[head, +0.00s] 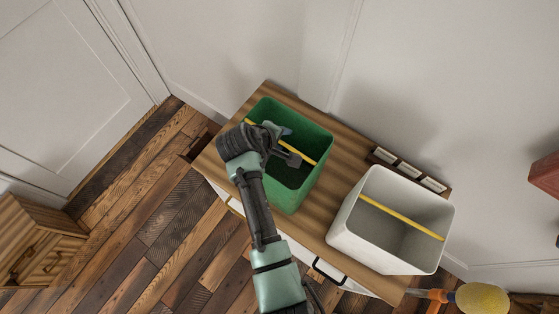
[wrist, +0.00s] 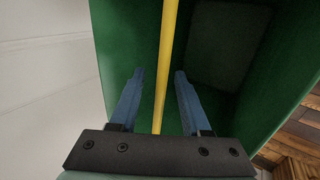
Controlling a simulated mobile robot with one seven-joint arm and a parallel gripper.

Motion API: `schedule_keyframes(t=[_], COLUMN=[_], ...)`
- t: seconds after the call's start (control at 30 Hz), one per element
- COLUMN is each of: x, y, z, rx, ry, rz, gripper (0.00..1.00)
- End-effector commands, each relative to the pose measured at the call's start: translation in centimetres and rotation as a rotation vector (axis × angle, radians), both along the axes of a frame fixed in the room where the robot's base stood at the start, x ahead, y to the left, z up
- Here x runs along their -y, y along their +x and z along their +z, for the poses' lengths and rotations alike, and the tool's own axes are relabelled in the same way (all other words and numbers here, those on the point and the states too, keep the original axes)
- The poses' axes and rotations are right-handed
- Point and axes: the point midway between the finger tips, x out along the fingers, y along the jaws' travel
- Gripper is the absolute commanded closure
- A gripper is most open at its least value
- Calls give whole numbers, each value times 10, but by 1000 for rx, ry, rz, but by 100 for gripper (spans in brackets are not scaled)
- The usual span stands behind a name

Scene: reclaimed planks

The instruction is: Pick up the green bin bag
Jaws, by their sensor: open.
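The green bin bag (head: 301,195) looks like an open-topped green box with a yellow bar (head: 305,154) across its mouth. It stands upright on the wooden top of a cabinet in the head view. My gripper (head: 287,144) is over its opening. In the wrist view my gripper (wrist: 158,76) is open, with its two blue fingers apart on either side of the yellow bar (wrist: 166,60). The green walls (wrist: 120,45) surround the fingers in that view. I cannot tell how far the fingertips are above or below the bar. My arm hides part of the bag's left side.
A white bin (head: 385,252) with a similar yellow bar stands to the right on the same cabinet top (head: 325,215). A small rack (head: 410,168) lies behind it by the wall. A wooden drawer unit (head: 38,245) is at lower left. Plank floor between is clear.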

Motion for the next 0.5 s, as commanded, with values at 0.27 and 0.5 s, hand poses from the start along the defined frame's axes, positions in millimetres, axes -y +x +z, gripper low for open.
schedule_keyframes(t=[0.27,0.5], x=[3,3], y=[4,4], z=[-8,-8], rx=[0,0], ry=[0,0], rz=[0,0], gripper=[53,76])
